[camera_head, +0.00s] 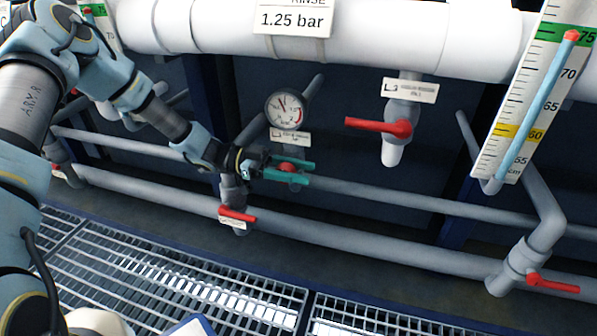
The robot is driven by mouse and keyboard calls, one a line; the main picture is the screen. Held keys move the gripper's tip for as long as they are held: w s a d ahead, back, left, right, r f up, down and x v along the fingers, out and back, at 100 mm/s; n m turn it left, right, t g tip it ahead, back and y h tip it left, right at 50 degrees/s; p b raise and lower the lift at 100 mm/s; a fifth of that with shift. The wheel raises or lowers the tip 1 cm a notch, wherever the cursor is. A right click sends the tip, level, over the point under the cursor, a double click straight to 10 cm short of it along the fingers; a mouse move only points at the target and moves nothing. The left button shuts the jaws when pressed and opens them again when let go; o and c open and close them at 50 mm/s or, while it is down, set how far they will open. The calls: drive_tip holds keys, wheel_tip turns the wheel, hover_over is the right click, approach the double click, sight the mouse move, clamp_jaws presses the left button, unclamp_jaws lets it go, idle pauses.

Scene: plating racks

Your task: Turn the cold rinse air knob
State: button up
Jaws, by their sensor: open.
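A small red knob (287,167) sits below a round gauge and a small white label, whose print is too small to read, so I cannot tell whether it is the cold rinse air knob. My gripper (309,172) has teal fingers and reaches in from the left. Its fingers are open, one above and one below the red knob in the picture. They partly hide the knob, and I cannot tell whether they touch it.
A gauge (286,109) is just above my gripper. Red lever valves are at the right (380,127), below (237,215) and at the lower right (553,284). A white pipe (400,40) crosses the top. A level scale (530,95) stands right. Metal grating (170,270) covers the floor.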

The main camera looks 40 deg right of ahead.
drive_tip(key=shift+c, duration=0.3)
clamp_jaws()
drive_tip(key=shift+p, duration=0.35)
drive_tip(key=shift+r+t+y+p, duration=0.1)
drive_tip(key=shift+t+y+p, duration=0.35)
drive_tip(key=shift+p, duration=0.35)
drive_tip(key=t+p, duration=0.1)
drive_tip(key=t+y+p, duration=0.1)
drive_tip(key=p, duration=0.1)
drive_tip(key=shift+s+f, duration=0.1)
drive_tip(key=shift+f, duration=0.1)
drive_tip(key=f+t+y+p, duration=0.1)
drive_tip(key=t+p, duration=0.1)
drive_tip(key=p, duration=0.1)
drive_tip(key=shift+f+y+p, duration=0.25)
drive_tip(key=shift+p, duration=0.1)
drive_tip(key=shift+f, duration=0.1)
